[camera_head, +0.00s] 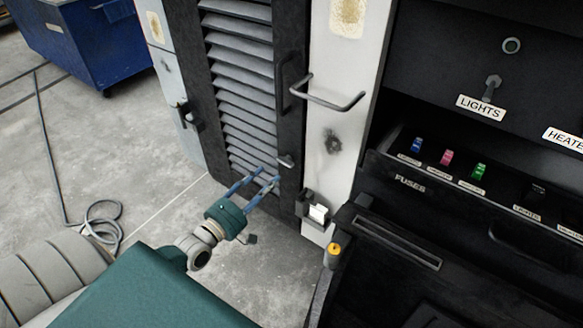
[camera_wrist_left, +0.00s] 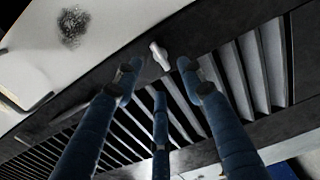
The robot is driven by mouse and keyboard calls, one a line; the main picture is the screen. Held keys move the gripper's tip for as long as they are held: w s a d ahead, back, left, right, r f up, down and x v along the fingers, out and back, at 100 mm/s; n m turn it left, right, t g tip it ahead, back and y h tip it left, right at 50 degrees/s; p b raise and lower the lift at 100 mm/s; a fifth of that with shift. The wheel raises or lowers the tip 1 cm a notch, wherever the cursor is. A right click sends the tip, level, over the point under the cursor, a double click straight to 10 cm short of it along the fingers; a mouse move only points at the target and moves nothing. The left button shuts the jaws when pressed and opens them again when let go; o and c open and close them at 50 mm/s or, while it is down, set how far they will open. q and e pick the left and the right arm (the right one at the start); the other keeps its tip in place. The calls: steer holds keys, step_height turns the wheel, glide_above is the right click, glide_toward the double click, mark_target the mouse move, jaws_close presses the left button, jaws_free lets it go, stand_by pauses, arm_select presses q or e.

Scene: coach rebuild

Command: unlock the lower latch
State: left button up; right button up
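A small grey latch lever (camera_head: 286,161) sits on the black frame of the slatted door, low on its right side. It also shows as a pale lever in the left wrist view (camera_wrist_left: 160,56), just beyond the fingertips and between them. My left gripper (camera_head: 266,176) has blue fingers and a teal body. Its fingers are spread, with nothing between them, a little below and left of the latch. In the left wrist view the open gripper (camera_wrist_left: 158,74) faces the door frame; the fingers appear apart from the latch. My right gripper is not in view.
A black door handle (camera_head: 284,82) and a grey bar handle (camera_head: 334,103) stick out above the latch. A small bracket (camera_head: 318,212) sits lower right. A dark fuse console (camera_head: 420,190) fills the right. Open concrete floor lies left, with a cable (camera_head: 100,215) and a blue bin (camera_head: 85,50).

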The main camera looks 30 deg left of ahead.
mark_target(284, 164)
arm_select(q)
steer(key=w, duration=0.4)
steer(key=shift+d, duration=0.1)
steer(key=w, duration=0.3)
steer(key=shift+w+d, duration=0.15)
steer(key=shift+w, duration=0.15)
steer(key=shift+w+f, duration=0.1)
steer(key=shift+w, duration=0.4)
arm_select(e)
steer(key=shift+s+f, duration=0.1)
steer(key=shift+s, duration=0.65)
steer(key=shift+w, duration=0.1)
arm_select(q)
steer(key=shift+d, duration=0.1)
jaws_close()
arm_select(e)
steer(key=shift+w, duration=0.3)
